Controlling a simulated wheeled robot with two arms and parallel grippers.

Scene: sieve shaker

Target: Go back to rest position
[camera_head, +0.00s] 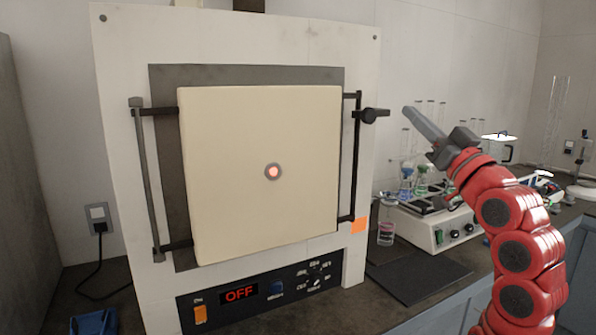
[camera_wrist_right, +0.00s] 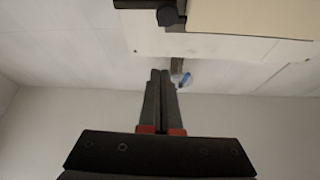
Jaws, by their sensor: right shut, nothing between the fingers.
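My right gripper (camera_head: 424,126) is raised in front of the counter in the head view, to the right of the furnace door handle and apart from it. Its two fingers lie together in the right wrist view (camera_wrist_right: 160,76), with nothing between them. My red right arm comes up from the lower right. My left gripper does not show. The furnace (camera_head: 365,45) stands at the left with its cream door (camera_head: 230,130) shut. A dark latch (camera_head: 371,115) sticks out at the door's right side. Its display (camera_head: 239,293) reads OFF.
A shaker (camera_head: 430,232) with flasks of coloured liquid stands on the counter behind my arm. A glass beaker (camera_head: 386,232) and a dark mat (camera_head: 418,274) are beside the furnace. A blue object (camera_head: 94,322) lies at the lower left. The air around the gripper looks clear.

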